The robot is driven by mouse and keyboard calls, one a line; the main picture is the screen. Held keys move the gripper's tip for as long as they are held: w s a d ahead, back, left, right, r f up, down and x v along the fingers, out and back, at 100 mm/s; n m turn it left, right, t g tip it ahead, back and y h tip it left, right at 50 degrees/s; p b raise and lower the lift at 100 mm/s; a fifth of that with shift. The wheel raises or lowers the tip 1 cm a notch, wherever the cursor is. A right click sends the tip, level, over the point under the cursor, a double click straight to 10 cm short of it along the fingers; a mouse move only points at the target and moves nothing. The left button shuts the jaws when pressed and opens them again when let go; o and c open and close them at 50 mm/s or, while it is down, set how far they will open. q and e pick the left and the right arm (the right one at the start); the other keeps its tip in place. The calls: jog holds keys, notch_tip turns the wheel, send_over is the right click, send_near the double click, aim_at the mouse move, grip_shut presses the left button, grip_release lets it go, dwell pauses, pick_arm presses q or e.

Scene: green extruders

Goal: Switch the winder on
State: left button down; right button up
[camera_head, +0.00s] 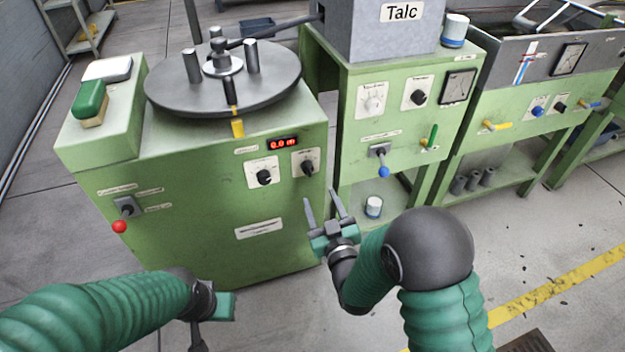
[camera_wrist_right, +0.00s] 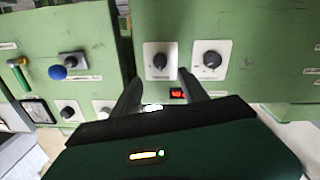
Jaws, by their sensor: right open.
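The winder (camera_head: 215,215) is the green cabinet at the left in the head view, with a dark round plate on top. A lever with a red ball (camera_head: 119,227) sits on its front at the left, pointing down. Its display (camera_head: 283,143) reads about 0.0 m, with two black knobs below. My right gripper (camera_head: 322,200) is open and empty, in front of the winder's right edge, well right of the lever. In the right wrist view its fingers (camera_wrist_right: 159,85) point towards the knobs (camera_wrist_right: 160,61). My left gripper (camera_head: 213,318) is low in front of the winder; its jaws are unclear.
A Talc machine (camera_head: 405,120) stands to the right, with a blue-ball lever (camera_head: 383,172) on its front. A green-handled tool (camera_head: 90,100) lies on the winder's left top. The floor in front has a yellow line (camera_head: 560,280).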

aim_at(309, 174)
jog(key=b+x, duration=0.3)
jog(key=x, duration=0.6)
jog(key=shift+w+a+f, duration=0.2)
jog(key=shift+w, duration=0.15)
jog(key=shift+w+a+r, duration=0.1)
jog(key=shift+w+a, duration=0.05)
jog(key=shift+w, duration=0.35)
grip_shut()
